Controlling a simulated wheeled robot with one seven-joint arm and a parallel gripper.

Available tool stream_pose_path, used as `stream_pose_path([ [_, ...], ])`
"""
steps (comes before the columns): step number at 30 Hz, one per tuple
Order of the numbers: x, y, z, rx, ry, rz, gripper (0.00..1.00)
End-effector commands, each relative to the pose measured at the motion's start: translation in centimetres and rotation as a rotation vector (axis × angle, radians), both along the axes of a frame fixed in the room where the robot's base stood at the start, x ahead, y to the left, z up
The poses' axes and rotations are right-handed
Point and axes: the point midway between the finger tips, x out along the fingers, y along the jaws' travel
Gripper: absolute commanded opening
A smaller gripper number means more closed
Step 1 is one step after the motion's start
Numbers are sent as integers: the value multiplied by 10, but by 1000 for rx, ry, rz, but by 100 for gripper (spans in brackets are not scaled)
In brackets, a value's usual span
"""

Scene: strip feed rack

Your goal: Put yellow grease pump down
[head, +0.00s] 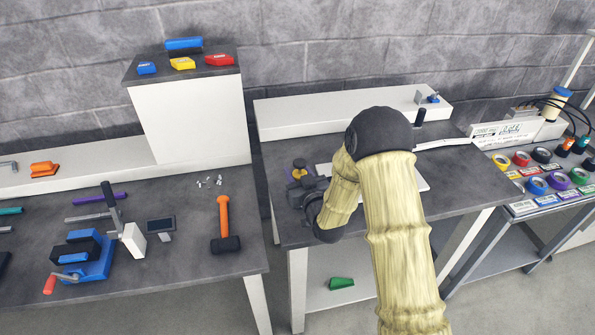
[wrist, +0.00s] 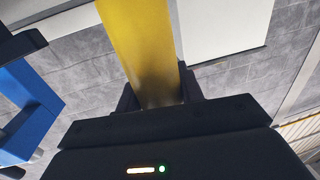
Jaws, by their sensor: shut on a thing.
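The yellow grease pump (wrist: 140,45) fills the upper middle of the wrist view as a long, smooth yellow body. My gripper (wrist: 160,90) is shut on it, with a dark finger on each side. In the head view my gripper (head: 304,187) is over the left part of the middle bench (head: 410,210). A small bit of yellow shows there beside it, next to a purple part. My arm and gripper hide most of the pump in the head view. I cannot tell whether it touches the bench.
A white board (head: 423,182) lies partly behind my arm. A long white block (head: 330,112) lines the bench's back. The left bench holds a blue vise (head: 88,262) and an orange hammer (head: 224,225). A rack of coloured tape rolls (head: 537,186) stands right. A green block (head: 342,283) lies below.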

Motion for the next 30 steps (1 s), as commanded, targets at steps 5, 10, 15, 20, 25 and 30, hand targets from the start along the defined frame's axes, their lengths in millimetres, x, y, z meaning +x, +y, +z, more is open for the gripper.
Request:
stream_pose_path([
  [5, 0, 0, 1, 0, -3, 0, 3],
  [10, 0, 0, -2, 0, -1, 0, 45],
  [15, 0, 0, -2, 0, -1, 0, 59],
  [20, 0, 0, -1, 0, -1, 0, 59],
  [25, -1, -1, 1, 0, 0, 0, 59],
  [30, -19, -10, -2, -1, 0, -1, 59],
])
